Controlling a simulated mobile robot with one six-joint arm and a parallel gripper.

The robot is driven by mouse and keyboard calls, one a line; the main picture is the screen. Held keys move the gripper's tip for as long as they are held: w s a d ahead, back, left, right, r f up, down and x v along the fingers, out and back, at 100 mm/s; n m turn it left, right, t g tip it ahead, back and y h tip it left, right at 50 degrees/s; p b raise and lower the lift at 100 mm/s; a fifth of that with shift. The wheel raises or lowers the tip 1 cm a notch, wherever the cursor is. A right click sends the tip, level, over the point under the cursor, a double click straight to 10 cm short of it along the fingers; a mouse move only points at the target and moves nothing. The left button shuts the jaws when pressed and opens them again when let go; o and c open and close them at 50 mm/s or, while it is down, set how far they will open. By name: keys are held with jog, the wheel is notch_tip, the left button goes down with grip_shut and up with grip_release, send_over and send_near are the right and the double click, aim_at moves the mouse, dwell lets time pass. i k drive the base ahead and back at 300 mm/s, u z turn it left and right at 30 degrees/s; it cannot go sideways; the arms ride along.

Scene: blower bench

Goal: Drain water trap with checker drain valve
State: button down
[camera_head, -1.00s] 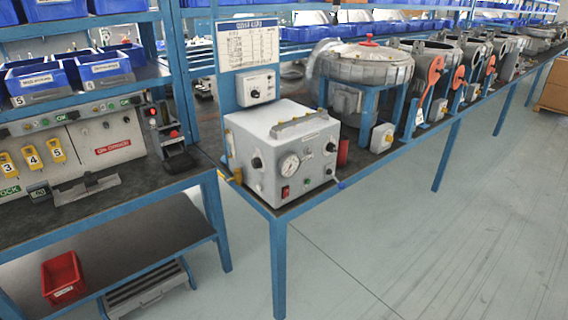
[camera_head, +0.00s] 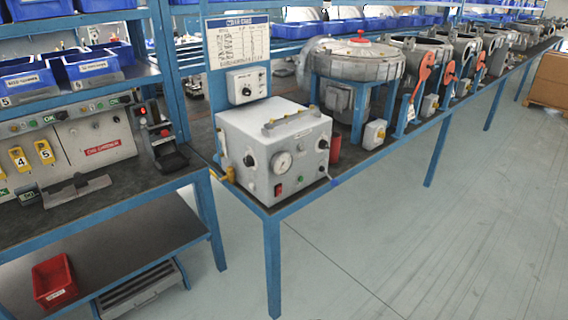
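A grey box-shaped checker unit (camera_head: 246,172) stands on the near end of the long blue-framed bench. Its front has a round gauge (camera_head: 281,162), black knobs and a red switch (camera_head: 278,190). I cannot tell which part is the water trap. My gripper is not in view.
A large round blower (camera_head: 358,62) and several similar units stand along the bench. A red cylinder (camera_head: 335,147) stands right of the checker. A side bench (camera_head: 110,212) is at left, with a red bin (camera_head: 54,280) below. The grey floor (camera_head: 430,250) at right is clear.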

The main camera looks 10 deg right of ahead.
aim_at(213, 173)
jog(key=k, duration=1.3)
jog(key=u, duration=0.35)
jog(key=i, duration=0.6)
jog(key=u, duration=0.55)
jog(key=i, duration=1.5)
jog(key=z, duration=0.6)
jog(key=i, duration=0.55)
jog(key=z, duration=0.2)
